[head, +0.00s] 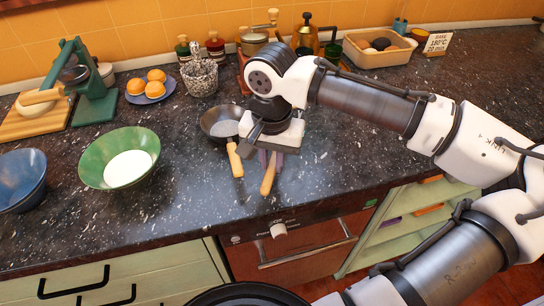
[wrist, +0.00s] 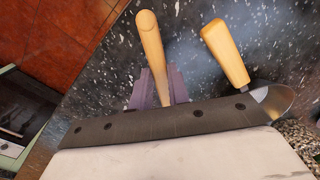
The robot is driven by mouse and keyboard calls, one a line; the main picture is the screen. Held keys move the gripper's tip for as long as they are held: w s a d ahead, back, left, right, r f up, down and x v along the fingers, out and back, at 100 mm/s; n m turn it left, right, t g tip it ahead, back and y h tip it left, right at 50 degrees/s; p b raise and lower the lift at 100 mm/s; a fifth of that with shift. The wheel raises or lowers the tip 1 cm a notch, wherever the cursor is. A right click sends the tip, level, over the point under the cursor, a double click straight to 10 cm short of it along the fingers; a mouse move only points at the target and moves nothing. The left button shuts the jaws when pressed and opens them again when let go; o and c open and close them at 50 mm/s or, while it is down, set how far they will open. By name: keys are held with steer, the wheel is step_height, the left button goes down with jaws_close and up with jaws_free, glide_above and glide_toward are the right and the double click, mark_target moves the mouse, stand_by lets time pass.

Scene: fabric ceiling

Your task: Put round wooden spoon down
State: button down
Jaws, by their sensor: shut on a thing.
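The round wooden spoon shows only as a pale wooden handle, in the head view (head: 268,176) and the wrist view (wrist: 151,50). My gripper (head: 271,161) is shut on it; its purple fingers (wrist: 157,90) are on both sides of the handle in the wrist view. The spoon's head is hidden behind my gripper. My gripper is over the front part of the dark counter. I cannot tell whether the spoon touches the counter.
A dark pan (head: 221,117) with a wooden handle (head: 235,160) is just left of my gripper. A green bowl (head: 120,160) and a blue bowl (head: 20,180) stand further left. Bare speckled counter (head: 190,185) lies between green bowl and pan. The counter's front edge is close.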

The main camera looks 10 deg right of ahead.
mark_target(272, 166)
steer(key=shift+f, duration=0.6)
steer(key=shift+f+b, duration=0.95)
steer(key=shift+f, duration=0.25)
steer(key=c, duration=1.3)
jaws_free()
steer(key=shift+o, duration=0.7)
steer(key=o, duration=0.5)
steer(key=shift+o, duration=0.2)
steer(key=shift+r, duration=0.1)
